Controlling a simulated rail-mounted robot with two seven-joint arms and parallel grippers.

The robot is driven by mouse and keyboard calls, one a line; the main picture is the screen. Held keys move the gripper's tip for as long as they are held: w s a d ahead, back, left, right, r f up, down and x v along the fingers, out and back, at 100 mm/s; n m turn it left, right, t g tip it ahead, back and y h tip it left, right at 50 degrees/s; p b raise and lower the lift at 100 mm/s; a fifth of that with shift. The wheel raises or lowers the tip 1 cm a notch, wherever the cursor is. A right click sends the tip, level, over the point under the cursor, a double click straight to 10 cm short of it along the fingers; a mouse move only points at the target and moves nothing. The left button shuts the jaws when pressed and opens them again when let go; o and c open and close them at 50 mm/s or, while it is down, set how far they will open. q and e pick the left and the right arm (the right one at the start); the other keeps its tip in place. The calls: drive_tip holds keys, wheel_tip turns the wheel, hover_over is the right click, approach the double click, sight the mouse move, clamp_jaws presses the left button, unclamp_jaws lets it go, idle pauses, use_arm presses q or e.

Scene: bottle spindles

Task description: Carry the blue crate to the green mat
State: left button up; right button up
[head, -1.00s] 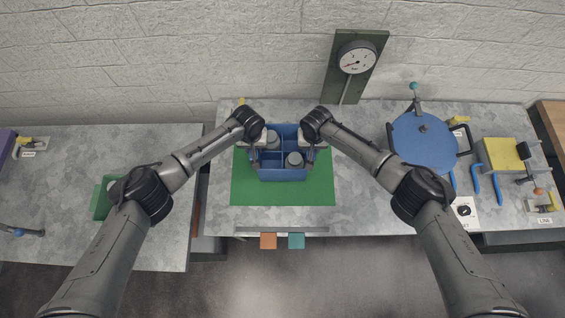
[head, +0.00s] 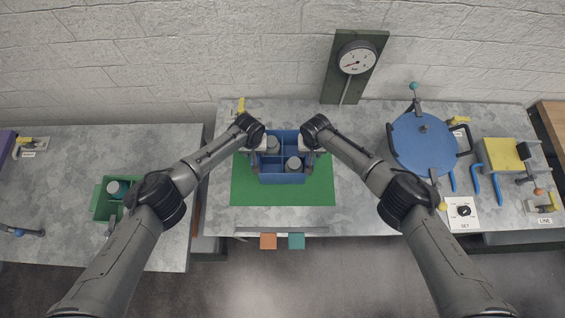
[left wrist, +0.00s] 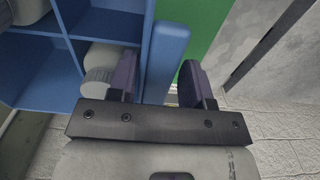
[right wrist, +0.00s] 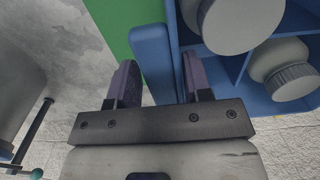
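The blue crate (head: 283,178) appears to stand on the green mat (head: 240,188), towards its back half. It is divided into compartments and holds two grey-lidded jars (head: 293,163) (head: 272,145). My left gripper (head: 256,153) is at the crate's left side and my right gripper (head: 310,153) at its right side. In the left wrist view the fingers (left wrist: 157,82) straddle a blue side handle (left wrist: 166,50), with a gap beside one finger. In the right wrist view the fingers (right wrist: 160,82) straddle the other handle (right wrist: 152,50), also with a gap.
A round blue plate fixture (head: 424,145) and a yellow block (head: 502,154) stand on the right of the bench. A dial gauge (head: 357,58) stands behind. A green bin (head: 102,200) is on the left table. The front of the mat is clear.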

use_arm(q)
drive_tip(key=shift+o, duration=1.1)
drive_tip(key=shift+d, duration=0.1)
use_arm(e)
drive_tip(key=shift+o, duration=1.1)
drive_tip(key=shift+a, duration=0.1)
use_arm(q)
drive_tip(key=shift+r, duration=0.1)
use_arm(e)
drive_tip(key=shift+a, duration=0.1)
use_arm(q)
drive_tip(key=shift+r, duration=0.15)
use_arm(e)
wheel_tip(320, 180, up, 4)
drive_tip(key=p, duration=0.3)
drive_tip(key=shift+p, duration=0.4)
drive_tip(key=shift+r, duration=0.5)
use_arm(q)
wheel_tip(320, 180, up, 30)
drive_tip(key=s, duration=0.2)
drive_tip(key=shift+s+r, duration=0.2)
drive_tip(key=shift+s, duration=0.05)
use_arm(e)
wheel_tip(320, 180, up, 11)
use_arm(q)
drive_tip(key=shift+m, duration=0.4)
use_arm(e)
drive_tip(key=shift+f, duration=0.1)
